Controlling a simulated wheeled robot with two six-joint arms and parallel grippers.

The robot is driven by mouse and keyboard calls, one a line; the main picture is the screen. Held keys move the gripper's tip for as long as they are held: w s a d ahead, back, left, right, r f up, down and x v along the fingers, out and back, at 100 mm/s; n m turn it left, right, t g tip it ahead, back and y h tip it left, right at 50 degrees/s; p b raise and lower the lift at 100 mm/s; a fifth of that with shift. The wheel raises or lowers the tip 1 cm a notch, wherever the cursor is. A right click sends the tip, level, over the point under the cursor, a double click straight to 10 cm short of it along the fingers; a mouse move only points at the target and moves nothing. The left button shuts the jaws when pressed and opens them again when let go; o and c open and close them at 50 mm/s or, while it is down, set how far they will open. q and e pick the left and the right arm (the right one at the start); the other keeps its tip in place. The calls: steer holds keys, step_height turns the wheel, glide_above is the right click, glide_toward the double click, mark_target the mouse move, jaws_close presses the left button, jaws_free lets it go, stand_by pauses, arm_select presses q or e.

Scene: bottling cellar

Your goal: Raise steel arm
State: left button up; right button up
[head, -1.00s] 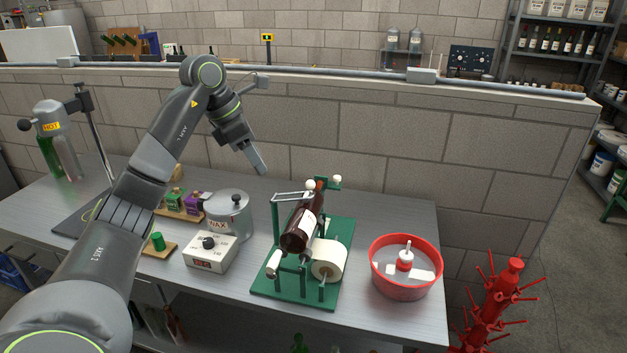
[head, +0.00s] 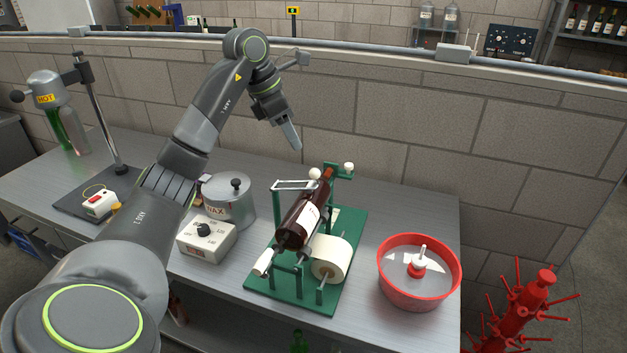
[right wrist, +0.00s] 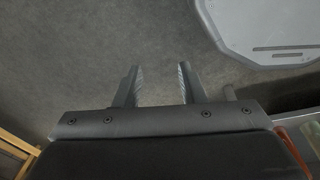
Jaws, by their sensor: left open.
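The green labelling stand (head: 345,225) is on the steel table, with a dark bottle (head: 291,226) lying tilted across it. A thin steel arm (head: 290,186) spans the stand's upper left, beside the bottle's shoulder, and looks lowered close to the bottle. A pale round knob (head: 314,174) sits near its right end. My left gripper (head: 296,146) is open and empty, pointing down above and behind the steel arm, apart from it. My right gripper (right wrist: 160,80) shows in the right wrist view with its fingers apart, nothing between them, over grey floor.
A label roll (head: 331,259) sits on the stand's front. A red basin (head: 418,300) stands right of it. The wax pot (head: 230,202) and a white control box (head: 206,241) stand left. A red bottle tree (head: 520,305) is beyond the table's right end. A block wall rises behind.

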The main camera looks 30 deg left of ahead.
arm_select(q)
steer(key=b, duration=0.2)
glide_above(313, 170)
steer(key=s+a, duration=0.2)
step_height(313, 170, down, 5)
steer(key=p+x, duration=0.2)
steer(key=x, duration=0.5)
steer(key=shift+s+d+p, duration=0.1)
steer(key=shift+p, duration=0.2)
steer(key=shift+f, duration=0.5)
arm_select(e)
steer(key=shift+w+f, duration=0.1)
steer(key=shift+w, duration=0.45)
arm_select(q)
steer(key=shift+r, duration=0.1)
jaws_close()
arm_select(e)
steer(key=shift+d, duration=0.1)
